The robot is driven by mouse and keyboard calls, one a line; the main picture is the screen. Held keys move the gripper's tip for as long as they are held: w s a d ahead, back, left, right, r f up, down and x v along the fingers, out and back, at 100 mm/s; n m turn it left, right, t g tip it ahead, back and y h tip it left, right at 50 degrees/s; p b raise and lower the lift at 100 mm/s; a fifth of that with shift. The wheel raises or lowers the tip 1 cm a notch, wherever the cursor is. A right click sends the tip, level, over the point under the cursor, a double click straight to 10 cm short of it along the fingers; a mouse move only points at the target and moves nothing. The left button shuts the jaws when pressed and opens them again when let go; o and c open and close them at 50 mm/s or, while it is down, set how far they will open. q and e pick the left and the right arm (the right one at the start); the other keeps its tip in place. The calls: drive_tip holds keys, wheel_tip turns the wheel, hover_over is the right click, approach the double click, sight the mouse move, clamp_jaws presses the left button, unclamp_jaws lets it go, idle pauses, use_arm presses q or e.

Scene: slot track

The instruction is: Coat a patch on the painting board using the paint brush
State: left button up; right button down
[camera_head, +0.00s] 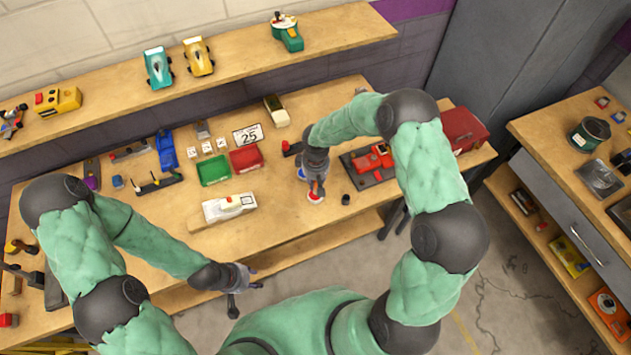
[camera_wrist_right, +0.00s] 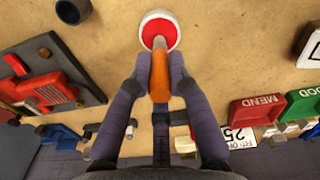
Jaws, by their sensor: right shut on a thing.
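The paint brush has an orange handle (camera_wrist_right: 160,78) and a pale ferrule. My right gripper (camera_head: 317,190) is shut on the handle; in the right wrist view (camera_wrist_right: 158,82) its fingers close on it from both sides. The brush's far end points into a white-rimmed round pot of red paint (camera_wrist_right: 159,26), also in the head view (camera_head: 315,197); its bristles are not clearly visible. A white board (camera_head: 216,213), likely the painting board, lies left of the pot near the table's front edge, with a dark-outlined rectangle. My left gripper (camera_head: 241,288) hangs empty off the front edge, fingers apart.
Green (camera_head: 213,170) and red (camera_head: 245,158) bins stand behind the board. A dark tray with red parts (camera_head: 369,164) and a small black cylinder (camera_head: 345,199) lie right of the pot. A red toolbox (camera_head: 464,130) stands at the right end. Table between board and pot is clear.

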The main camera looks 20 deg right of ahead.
drive_tip(key=shift+f+b, duration=0.35)
drive_tip(key=shift+f, duration=0.1)
idle(0.4)
drive_tip(key=shift+s+f, duration=0.1)
idle(1.6)
drive_tip(key=shift+r+p, duration=1.75)
drive_tip(key=shift+r, duration=1.8)
